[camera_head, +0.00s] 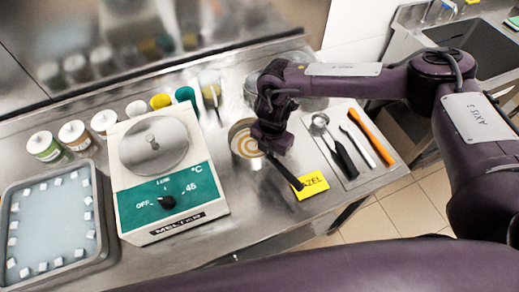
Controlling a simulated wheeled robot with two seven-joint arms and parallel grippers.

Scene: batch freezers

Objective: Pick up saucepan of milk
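A small saucepan (239,132) stands on the steel counter, just right of the melter. A pale liquid with a brown swirl (246,146) shows inside it. Its black handle (284,173) points down and right, ending by a yellow card. My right gripper (266,146) is over the saucepan's right side, where the handle meets the pan. The wrist hides its fingertips and part of the rim, so I cannot tell whether it touches or holds the handle. My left gripper is not in view.
The melter (165,185) with its round lid stands left of the pan. A tray of white cubes (50,225) is at far left. Several jars (73,134) line the back. A mat (333,158) with utensils lies right. The yellow card (310,185) lies in front.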

